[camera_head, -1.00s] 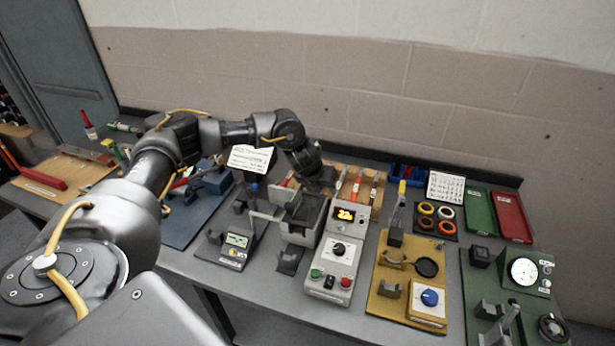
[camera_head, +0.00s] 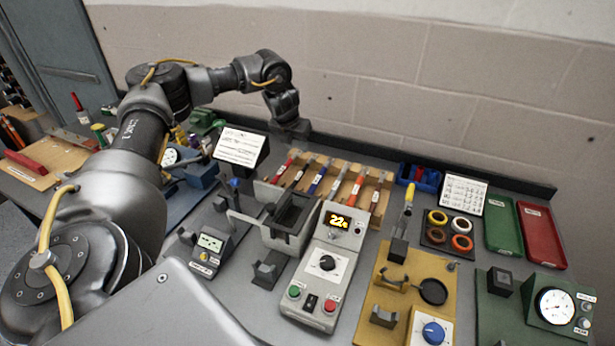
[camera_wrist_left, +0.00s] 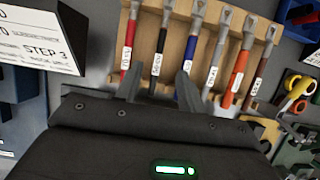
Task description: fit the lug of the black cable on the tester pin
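The black cable (camera_wrist_left: 160,45) stands in a wooden rack (camera_head: 372,208) between a red and a blue cable, with a grey lug on its upper end and a white label. In the head view the black cable (camera_head: 303,172) is small. My left gripper (camera_wrist_left: 158,82) is open and empty, its two fingers apart on either side of the black cable's line in the wrist view. In the head view my left gripper (camera_head: 293,130) is at the back left of the rack. My right gripper is out of view.
A sign card (camera_head: 240,150) stands left of the rack. A grey open box (camera_head: 272,240) and a control unit with a lit display (camera_head: 325,262) stand in front of it. A yellow fixture board (camera_head: 372,300) is to the right. The wall is close behind.

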